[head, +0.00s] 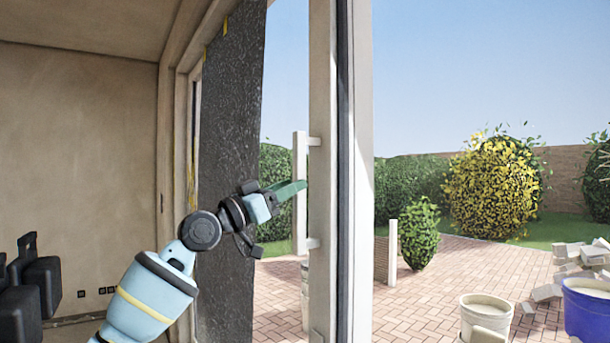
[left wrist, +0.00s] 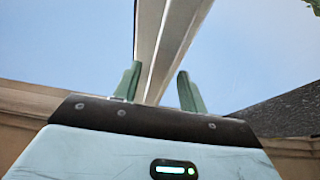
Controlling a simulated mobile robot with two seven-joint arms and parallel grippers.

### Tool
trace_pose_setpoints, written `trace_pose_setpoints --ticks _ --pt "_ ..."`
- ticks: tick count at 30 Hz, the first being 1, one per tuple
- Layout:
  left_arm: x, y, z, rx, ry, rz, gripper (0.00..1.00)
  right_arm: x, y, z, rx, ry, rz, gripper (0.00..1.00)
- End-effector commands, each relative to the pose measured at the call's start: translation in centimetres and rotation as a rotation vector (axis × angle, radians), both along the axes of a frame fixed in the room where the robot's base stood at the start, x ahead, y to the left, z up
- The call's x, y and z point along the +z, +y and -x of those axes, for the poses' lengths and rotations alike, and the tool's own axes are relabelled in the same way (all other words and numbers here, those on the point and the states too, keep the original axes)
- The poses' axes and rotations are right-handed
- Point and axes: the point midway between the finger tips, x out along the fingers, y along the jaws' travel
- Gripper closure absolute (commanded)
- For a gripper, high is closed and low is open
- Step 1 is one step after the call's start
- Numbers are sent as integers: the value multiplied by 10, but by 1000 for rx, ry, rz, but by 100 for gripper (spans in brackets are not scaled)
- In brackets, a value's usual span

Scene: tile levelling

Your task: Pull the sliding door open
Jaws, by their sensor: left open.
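The sliding door's pale frame (head: 323,90) stands upright at the middle of the head view. A white vertical bar handle (head: 299,150) is fixed to its left side by two short mounts. My left gripper (head: 297,188) is at the handle's mid-height, with green fingertips at or just beside the bar. In the left wrist view, its two fingers (left wrist: 160,85) are spread apart, with a pale bar (left wrist: 160,60) running between them. I cannot tell whether either finger touches the handle. My right gripper is out of view.
A dark speckled slab (head: 228,120) stands upright behind my left arm. Black cases (head: 40,285) are at the lower left. Outside are brick paving (head: 420,300), a white bucket (head: 486,315), a blue tub (head: 588,312), stacked blocks and bushes.

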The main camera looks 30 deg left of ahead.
Motion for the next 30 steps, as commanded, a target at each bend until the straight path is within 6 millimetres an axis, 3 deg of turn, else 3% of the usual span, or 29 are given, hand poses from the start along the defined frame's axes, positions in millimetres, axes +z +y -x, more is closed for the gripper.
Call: trace_pose_setpoints --ticks 2,9,22,30 --pt "12 -4 -9 -2 -8 5 58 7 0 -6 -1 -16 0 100" --pt "20 -14 -34 0 -5 3 58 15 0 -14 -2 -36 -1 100" --pt "20 -18 -43 0 -2 0 58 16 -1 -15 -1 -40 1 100" --pt "20 -18 -43 0 -1 0 91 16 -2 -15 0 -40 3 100"
